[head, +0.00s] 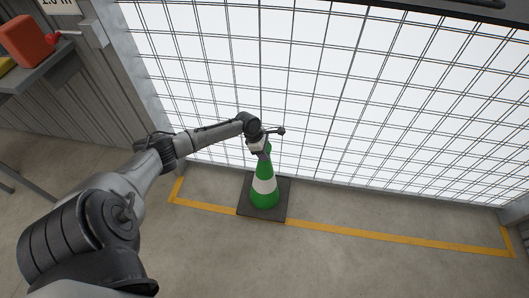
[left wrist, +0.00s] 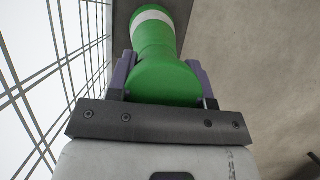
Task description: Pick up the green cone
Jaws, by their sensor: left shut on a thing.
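The green cone (head: 264,197) with a white band stands upright on its dark square base on the floor, close to the wire mesh. My left gripper (head: 262,149) is at the cone's top, reaching in from the left. In the left wrist view, the green cone (left wrist: 166,84) lies between the two fingers of my left gripper (left wrist: 164,78), which are shut on its upper part. The cone's white band shows beyond the fingers. The very tip is partly hidden by the gripper in the head view. My right gripper is not in view.
A wire mesh wall (head: 330,90) rises right behind the cone. A yellow floor line (head: 380,237) runs past the cone's base. A shelf (head: 35,75) with a red canister (head: 27,40) stands at the upper left. The floor in front is clear.

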